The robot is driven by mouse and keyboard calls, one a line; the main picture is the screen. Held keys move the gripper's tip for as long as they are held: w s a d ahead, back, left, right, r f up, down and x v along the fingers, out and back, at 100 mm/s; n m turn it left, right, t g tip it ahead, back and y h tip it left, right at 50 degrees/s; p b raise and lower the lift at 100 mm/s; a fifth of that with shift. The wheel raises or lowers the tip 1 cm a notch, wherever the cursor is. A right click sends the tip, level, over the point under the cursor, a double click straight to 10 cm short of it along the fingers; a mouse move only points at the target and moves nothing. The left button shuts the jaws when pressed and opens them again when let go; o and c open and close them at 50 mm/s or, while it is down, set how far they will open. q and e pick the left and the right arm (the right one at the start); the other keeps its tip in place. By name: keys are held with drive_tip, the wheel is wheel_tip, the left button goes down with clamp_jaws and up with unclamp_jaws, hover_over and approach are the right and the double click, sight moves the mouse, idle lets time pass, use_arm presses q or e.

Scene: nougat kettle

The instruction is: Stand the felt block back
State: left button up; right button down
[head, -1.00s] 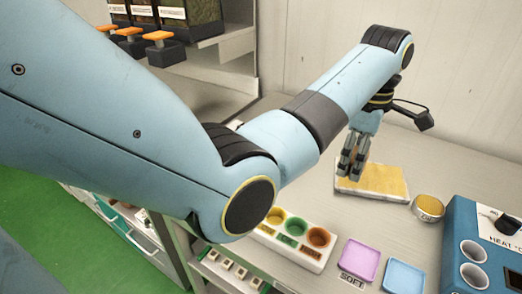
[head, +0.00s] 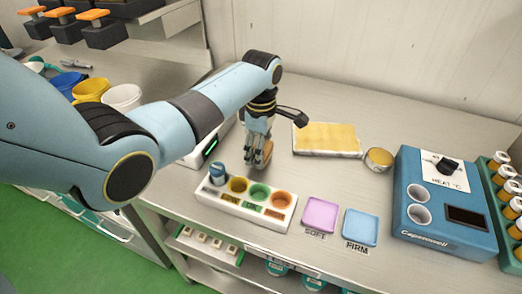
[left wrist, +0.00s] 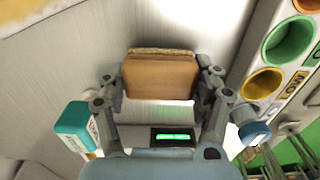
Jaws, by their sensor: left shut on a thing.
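My left gripper (head: 258,150) is shut on a tan-brown block, which I take to be the felt block (left wrist: 160,76). In the left wrist view the block sits between the two fingers, with a paler layer along its far edge. In the head view only a small orange-brown part of the block (head: 266,153) shows beside the fingers. The gripper is behind the white rack (head: 238,206) and left of the yellow slab (head: 327,138). I cannot tell whether the block touches the bench. My right gripper is not in view.
The rack has yellow, green and orange wells and a blue item (head: 217,174) at its left end. A device with a green display (head: 210,147) is close to the gripper. A SOFT pad (head: 320,214), FIRM pad (head: 360,227), round tin (head: 379,159) and blue heater (head: 445,205) are rightward.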

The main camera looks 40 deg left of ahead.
use_arm(q)
drive_tip(key=shift+f, duration=0.65)
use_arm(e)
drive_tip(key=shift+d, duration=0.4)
use_arm(q)
drive_tip(key=shift+f, duration=0.1)
drive_tip(key=o, duration=1.1)
drive_tip(key=shift+o, duration=0.2)
wheel_tip(320, 180, up, 12)
drive_tip(key=shift+r, duration=0.1)
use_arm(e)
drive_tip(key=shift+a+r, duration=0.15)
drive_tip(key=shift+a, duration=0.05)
use_arm(q)
drive_tip(key=shift+w, duration=0.1)
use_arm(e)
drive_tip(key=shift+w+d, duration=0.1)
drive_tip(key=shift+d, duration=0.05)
